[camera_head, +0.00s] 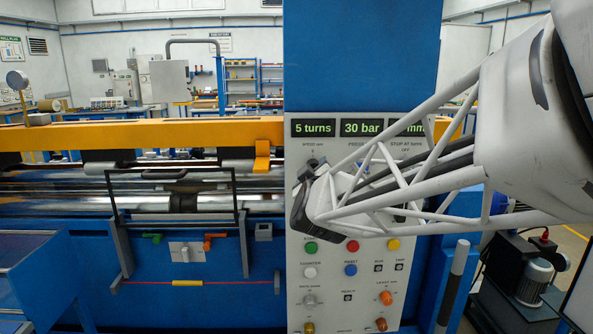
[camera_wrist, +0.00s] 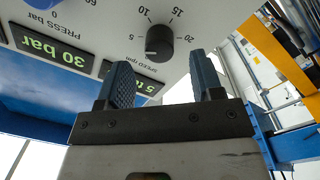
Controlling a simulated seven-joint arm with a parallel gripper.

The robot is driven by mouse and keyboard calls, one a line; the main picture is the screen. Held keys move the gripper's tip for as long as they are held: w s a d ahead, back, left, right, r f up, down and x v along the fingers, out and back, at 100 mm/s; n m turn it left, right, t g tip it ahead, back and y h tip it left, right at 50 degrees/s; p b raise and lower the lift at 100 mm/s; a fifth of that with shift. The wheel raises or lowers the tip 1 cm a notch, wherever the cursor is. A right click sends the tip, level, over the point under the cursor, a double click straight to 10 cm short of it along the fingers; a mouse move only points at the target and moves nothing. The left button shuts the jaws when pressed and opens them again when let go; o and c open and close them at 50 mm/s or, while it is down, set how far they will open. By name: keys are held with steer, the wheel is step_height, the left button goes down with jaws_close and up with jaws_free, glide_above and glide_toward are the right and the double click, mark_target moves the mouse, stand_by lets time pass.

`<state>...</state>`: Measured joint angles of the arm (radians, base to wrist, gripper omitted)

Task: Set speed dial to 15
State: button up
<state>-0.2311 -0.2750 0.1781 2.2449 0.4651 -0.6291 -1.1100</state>
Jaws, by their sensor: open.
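The speed dial (camera_wrist: 160,42) is a round dark knob on the white panel. It shows in the wrist view, which is upside down, with 5, 10 and 15 printed around it. A pale mark sits at the knob's lower left, on the side of the 5 and away from the 15; its exact reading is too small to tell. My gripper (camera_wrist: 163,72) is open, its two blue-grey fingers apart and empty. The dial lies just beyond the gap between the fingertips, with no contact visible. In the head view my arm covers much of the dial area.
The control panel (camera_head: 299,260) carries several coloured buttons and small knobs below my arm. A display (camera_head: 313,128) reads 5 turns, and one beside it (camera_head: 361,127) reads 30 bar. A yellow beam (camera_head: 140,134) and winding machine stand left of the panel.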

steer(key=shift+w+d, duration=0.1)
steer(key=shift+w, duration=1.75)
steer(key=shift+c, duration=0.3)
steer(key=c, duration=0.9)
steer(key=shift+o, duration=0.2)
steer(key=shift+m, duration=0.4)
steer(key=m+y, duration=0.1)
steer(key=m, duration=2.1)
steer(key=shift+r, duration=0.1)
steer(key=shift+m, duration=0.3)
